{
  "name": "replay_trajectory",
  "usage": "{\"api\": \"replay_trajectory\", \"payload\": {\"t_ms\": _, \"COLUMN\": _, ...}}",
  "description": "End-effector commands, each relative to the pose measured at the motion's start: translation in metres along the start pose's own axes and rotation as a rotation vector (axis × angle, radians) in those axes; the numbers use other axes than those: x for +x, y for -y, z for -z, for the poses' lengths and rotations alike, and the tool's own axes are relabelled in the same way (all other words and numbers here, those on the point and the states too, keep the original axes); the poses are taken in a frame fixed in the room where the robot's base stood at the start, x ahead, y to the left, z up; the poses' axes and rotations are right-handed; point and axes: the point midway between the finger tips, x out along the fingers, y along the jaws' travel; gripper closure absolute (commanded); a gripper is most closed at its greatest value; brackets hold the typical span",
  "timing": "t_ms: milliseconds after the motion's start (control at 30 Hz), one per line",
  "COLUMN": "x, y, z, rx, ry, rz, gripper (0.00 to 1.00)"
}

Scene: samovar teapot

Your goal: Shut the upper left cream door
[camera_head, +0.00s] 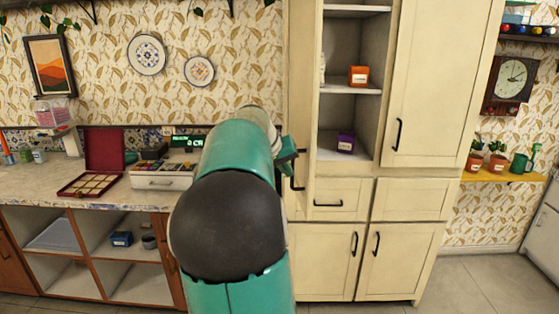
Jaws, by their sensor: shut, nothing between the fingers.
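The upper left cream door (301,80) stands open, swung out and seen nearly edge-on at the left of the cream cabinet (340,242). Its black handle (297,181) shows low on the door. My gripper (289,156) is shut and empty, close to the lower part of this door, just above the handle. Whether it touches the door I cannot tell. My teal arm hides part of the view left of the door.
Open shelves behind the door hold an orange box (358,76) and a purple box (346,143). The upper right door (431,85) is shut. A counter (25,181) at left carries a cash register (162,178) and an open red case (92,184).

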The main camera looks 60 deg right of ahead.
Motion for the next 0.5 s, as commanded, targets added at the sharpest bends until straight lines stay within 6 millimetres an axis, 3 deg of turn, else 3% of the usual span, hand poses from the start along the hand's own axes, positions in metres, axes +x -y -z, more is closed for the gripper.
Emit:
{"api": "replay_trajectory", "payload": {"t_ms": 100, "x": 0.019, "y": -0.007, "z": 0.000, "rx": 0.002, "ry": 0.001, "rz": -0.001, "gripper": 1.00}}
{"api": "replay_trajectory", "payload": {"t_ms": 300, "x": 0.030, "y": -0.029, "z": 0.000, "rx": -0.001, "ry": -0.001, "rz": 0.001, "gripper": 1.00}}
{"api": "replay_trajectory", "payload": {"t_ms": 500, "x": 0.032, "y": -0.034, "z": 0.000, "rx": -0.002, "ry": -0.002, "rz": 0.003, "gripper": 1.00}}
